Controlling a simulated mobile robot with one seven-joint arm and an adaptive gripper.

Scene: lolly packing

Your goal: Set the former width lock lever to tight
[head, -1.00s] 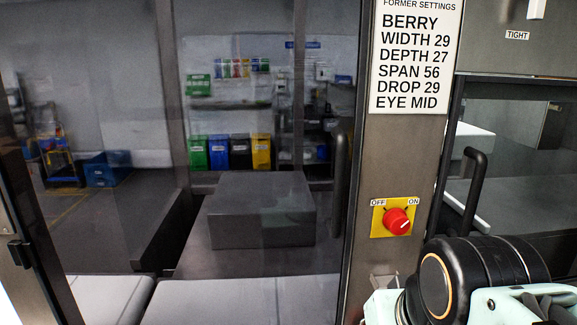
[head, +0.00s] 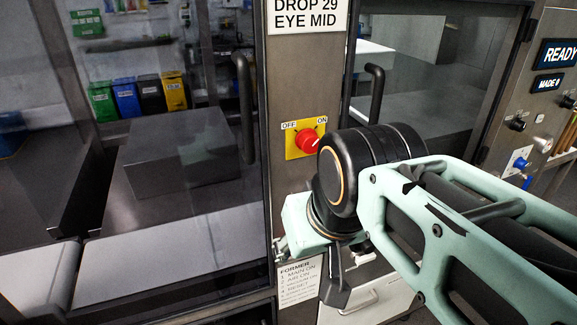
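The width lock lever and its TIGHT label are out of view now. My gripper (head: 336,288) hangs low in front of the machine's post, below the red switch, pointing down. It is mostly hidden behind my wrist and arm, with only a dark finger part showing. I cannot see whether its fingers are open or shut, and nothing is visibly held.
The red OFF/ON switch (head: 308,141) on a yellow plate is just left of my wrist, its mark towards ON. Black door handles (head: 376,92) stand out nearby. A READY display (head: 560,54) and control panel are at right. An instruction card (head: 298,284) is below.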

